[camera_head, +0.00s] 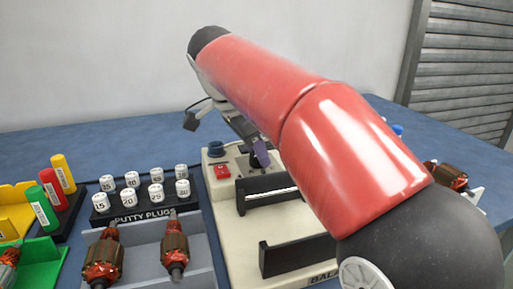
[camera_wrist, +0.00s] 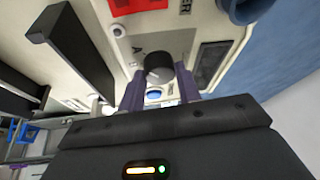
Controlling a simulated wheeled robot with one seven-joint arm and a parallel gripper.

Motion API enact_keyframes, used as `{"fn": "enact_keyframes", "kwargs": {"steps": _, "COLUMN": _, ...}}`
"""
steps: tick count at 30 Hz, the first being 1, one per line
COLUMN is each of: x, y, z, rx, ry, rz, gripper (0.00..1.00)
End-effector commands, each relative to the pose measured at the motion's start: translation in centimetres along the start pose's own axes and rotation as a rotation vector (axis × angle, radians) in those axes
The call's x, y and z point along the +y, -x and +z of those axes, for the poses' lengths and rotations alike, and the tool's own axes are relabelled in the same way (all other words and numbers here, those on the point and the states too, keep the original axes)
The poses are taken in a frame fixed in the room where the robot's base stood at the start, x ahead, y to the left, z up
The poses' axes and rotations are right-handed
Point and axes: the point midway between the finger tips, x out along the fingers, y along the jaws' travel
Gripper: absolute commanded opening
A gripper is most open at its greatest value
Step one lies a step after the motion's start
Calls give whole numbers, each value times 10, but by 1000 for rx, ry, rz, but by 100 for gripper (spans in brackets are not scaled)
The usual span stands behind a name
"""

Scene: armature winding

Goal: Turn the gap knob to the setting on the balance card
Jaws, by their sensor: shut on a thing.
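In the wrist view, the dark round gap knob (camera_wrist: 158,68) sits on a grey plate on the cream balancing machine. A letter "A" is printed on the plate near it. My gripper (camera_wrist: 160,76) has one purple finger on each side of the knob and is shut on it. The pointer's exact setting is too small to read. In the head view, my gripper (camera_head: 259,153) is at the back of the machine (camera_head: 227,222), and the knob is hidden there. I cannot make out a balance card in either view.
Black uprights (camera_head: 268,183) stand in front. Left are putty plugs on a black rack (camera_head: 143,216) and a grey tray (camera_head: 205,262) with armatures. My arm covers the machine's right side.

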Motion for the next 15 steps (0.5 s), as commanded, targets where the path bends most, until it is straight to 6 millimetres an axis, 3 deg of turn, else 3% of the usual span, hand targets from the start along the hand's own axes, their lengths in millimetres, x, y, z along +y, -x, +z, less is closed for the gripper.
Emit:
{"fn": "enact_keyframes", "kwargs": {"steps": 9, "x": 0, "y": -1, "z": 0, "rx": -1, "ry": -3, "rz": 1, "gripper": 11}}
{"fn": "enact_keyframes", "kwargs": {"steps": 10, "x": 0, "y": -1, "z": 0, "rx": -1, "ry": -3, "rz": 1, "gripper": 35}}
{"fn": "enact_keyframes", "kwargs": {"steps": 15, "x": 0, "y": 0, "z": 0, "rx": 0, "ry": -2, "rz": 1, "gripper": 55}}
